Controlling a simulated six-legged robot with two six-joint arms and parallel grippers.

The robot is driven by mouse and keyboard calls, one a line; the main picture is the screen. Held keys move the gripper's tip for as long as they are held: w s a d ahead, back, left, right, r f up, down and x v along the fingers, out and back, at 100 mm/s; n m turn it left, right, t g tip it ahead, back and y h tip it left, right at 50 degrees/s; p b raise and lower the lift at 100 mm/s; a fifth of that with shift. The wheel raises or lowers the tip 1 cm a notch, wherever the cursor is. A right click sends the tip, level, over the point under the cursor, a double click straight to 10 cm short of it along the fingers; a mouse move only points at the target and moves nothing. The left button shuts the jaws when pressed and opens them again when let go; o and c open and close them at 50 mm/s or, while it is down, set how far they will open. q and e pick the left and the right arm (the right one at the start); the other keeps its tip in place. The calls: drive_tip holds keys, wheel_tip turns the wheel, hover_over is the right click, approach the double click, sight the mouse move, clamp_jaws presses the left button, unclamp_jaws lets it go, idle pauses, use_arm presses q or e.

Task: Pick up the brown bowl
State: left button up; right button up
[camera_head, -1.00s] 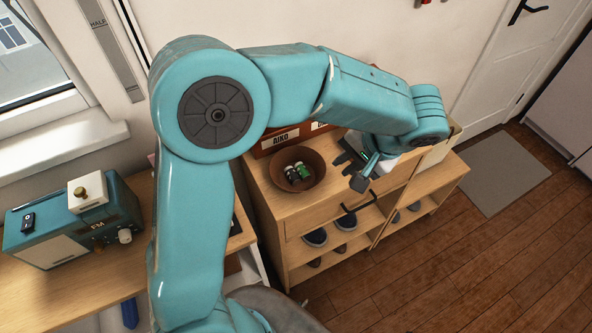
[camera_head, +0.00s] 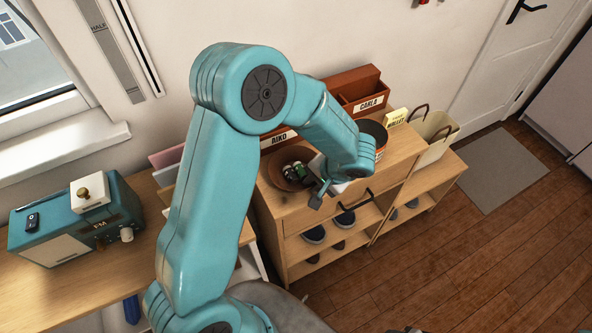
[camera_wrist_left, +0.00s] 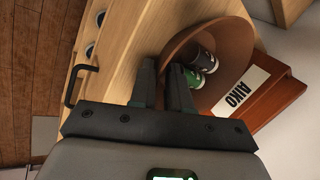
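The brown bowl (camera_head: 271,166) stands on the wooden cabinet top, with small dark and green cans (camera_head: 295,170) inside it. In the left wrist view the bowl (camera_wrist_left: 232,38) fills the upper right, and the cans (camera_wrist_left: 203,60) lie near its lower wall. My left gripper (camera_head: 321,190) is at the bowl's right, front side. In the wrist view its fingers (camera_wrist_left: 163,72) are apart; one overlaps the bowl and the other is outside the near rim. I cannot tell whether either finger touches the bowl. My right gripper is not recognisable in these views.
A reddish box labelled AIKO (camera_wrist_left: 262,92) stands close behind the bowl. A reddish organiser labelled CARLA (camera_head: 368,103), a dark round pot (camera_head: 374,131) and a beige bag (camera_head: 436,135) stand farther right. A drawer handle (camera_head: 356,203) sticks out in front. Shoes fill the shelves below.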

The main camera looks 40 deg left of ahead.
use_arm(q)
drive_tip(key=shift+s, duration=0.15)
drive_tip(key=shift+r, duration=0.1)
clamp_jaws()
